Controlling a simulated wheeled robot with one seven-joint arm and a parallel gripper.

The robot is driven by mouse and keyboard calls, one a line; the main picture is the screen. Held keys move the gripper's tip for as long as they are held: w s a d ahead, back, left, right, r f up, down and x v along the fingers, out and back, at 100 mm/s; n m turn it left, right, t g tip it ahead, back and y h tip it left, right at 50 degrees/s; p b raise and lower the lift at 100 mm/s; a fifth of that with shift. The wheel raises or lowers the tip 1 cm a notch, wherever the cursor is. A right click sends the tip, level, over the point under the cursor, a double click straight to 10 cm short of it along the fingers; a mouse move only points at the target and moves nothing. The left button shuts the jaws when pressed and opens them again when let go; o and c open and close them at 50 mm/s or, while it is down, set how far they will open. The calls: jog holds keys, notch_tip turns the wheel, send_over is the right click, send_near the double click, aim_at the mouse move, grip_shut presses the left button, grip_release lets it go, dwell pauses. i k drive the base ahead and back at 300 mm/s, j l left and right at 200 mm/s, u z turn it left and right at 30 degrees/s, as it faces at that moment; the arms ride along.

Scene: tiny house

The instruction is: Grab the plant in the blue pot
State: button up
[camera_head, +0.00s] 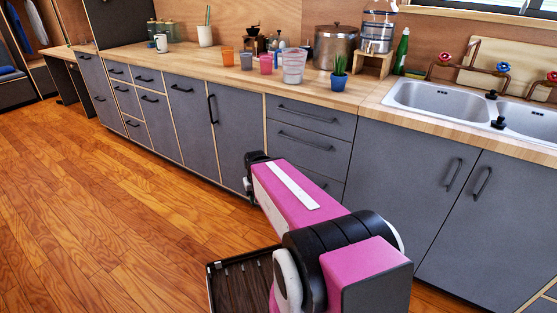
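The plant (339,64) has green spiky leaves and stands in a small blue pot (339,82). It is upright on the wooden counter (330,96), near the front edge and left of the sink. My pink and black arm reaches forward below counter height, in front of the grey drawers. The end of the arm, at its far tip, is small and dark, near the cabinet fronts, lower than the plant and to its left. My gripper's fingers cannot be made out there. The pot is apart from my arm.
A clear measuring cup (293,66), colored cups (266,64), a large metal pot (335,45) and a wooden stand (372,66) with a water dispenser (378,26) are near the plant. A green bottle (402,50) and the sink (440,99) are to the right. Wood floor (110,210) is open at left.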

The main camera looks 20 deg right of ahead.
aim_at(339, 79)
jog(key=z, duration=1.15)
